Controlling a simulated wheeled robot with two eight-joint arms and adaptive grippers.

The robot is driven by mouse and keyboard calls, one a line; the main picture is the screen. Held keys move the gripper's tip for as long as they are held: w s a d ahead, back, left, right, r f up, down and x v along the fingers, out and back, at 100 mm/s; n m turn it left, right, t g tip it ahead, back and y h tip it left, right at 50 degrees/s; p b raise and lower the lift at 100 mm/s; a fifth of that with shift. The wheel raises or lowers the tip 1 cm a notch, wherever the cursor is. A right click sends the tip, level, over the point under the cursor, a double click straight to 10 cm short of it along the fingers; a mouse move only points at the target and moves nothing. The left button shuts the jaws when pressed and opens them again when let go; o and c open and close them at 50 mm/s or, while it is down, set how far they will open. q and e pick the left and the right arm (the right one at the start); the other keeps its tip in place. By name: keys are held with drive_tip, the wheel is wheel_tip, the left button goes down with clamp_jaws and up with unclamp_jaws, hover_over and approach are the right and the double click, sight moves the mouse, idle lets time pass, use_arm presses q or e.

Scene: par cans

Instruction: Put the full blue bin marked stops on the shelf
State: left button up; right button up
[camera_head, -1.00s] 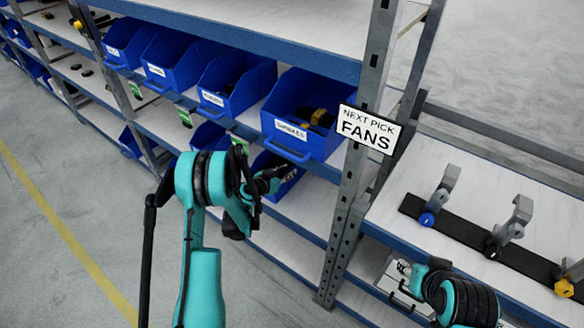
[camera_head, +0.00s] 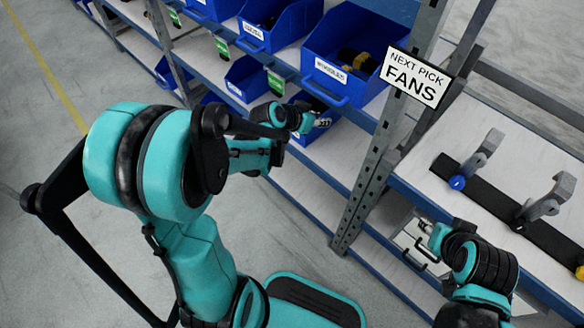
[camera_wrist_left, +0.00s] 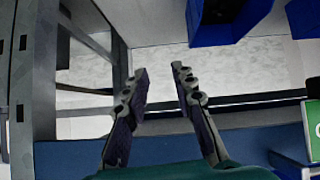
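My left gripper (camera_head: 308,121) reaches in at the lower shelf, below the front of a large blue bin (camera_head: 318,90) on the upper level. In the left wrist view its two fingers (camera_wrist_left: 160,76) are apart with nothing between them. A blue bin (camera_head: 322,133) on the lower level is partly hidden behind this gripper. Blue bins also show at the top of the left wrist view (camera_wrist_left: 222,35). No label reading stops can be made out. My right gripper (camera_head: 428,230) is at the lower right, beside a pale case with a handle; its fingers are too small to judge.
The rack's grey upright (camera_head: 372,170) stands just right of the bins, with a sign (camera_head: 417,77) reading NEXT PICK FANS. Right of it is a bench (camera_head: 520,150) with grey clamps. Pale shelf surface (camera_head: 345,150) is bare right of the lower bin.

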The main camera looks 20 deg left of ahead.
use_arm(q)
drive_tip(key=s+r+n+g+y, duration=0.1)
drive_tip(key=s+r, duration=0.1)
drive_tip(key=s, duration=0.9)
drive_tip(key=s+d+r+n+g+y, duration=0.1)
drive_tip(key=s+r+y, duration=0.1)
drive_tip(key=s, duration=1)
drive_tip(key=shift+d+r+n+g+y, duration=0.15)
drive_tip(key=shift+n+g+y, duration=0.15)
drive_tip(key=shift+n+g, duration=0.1)
